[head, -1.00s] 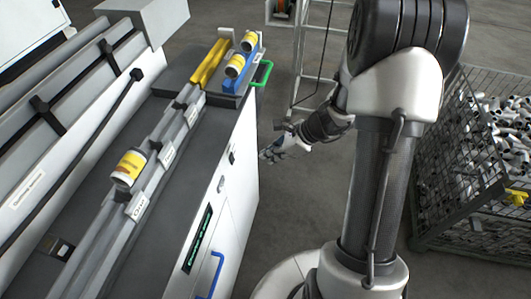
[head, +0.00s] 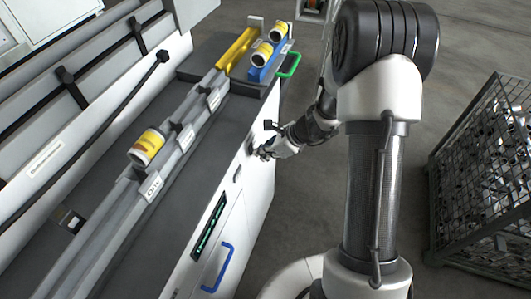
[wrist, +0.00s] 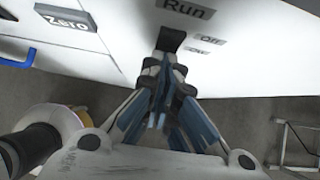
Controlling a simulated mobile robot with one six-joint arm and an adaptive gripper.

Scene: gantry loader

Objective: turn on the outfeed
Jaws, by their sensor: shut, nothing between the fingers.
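A dark switch (wrist: 171,39) sits on the white machine side in the wrist view, under a grey "Run" label (wrist: 188,9). Small "Off" (wrist: 211,39) and "On" (wrist: 198,51) labels are beside it. My gripper (wrist: 166,66) is shut and empty, its fingertips at the switch's near edge and partly covering it. I cannot tell whether they touch it, nor which way the switch is set. In the head view my gripper (head: 261,153) is close against the machine's side wall (head: 262,185).
In the head view, a yellow-white can (head: 147,147) is on the rail and two are by the blue chute (head: 267,66). A green handle (head: 289,65) juts out. A mesh bin (head: 480,155) stands right.

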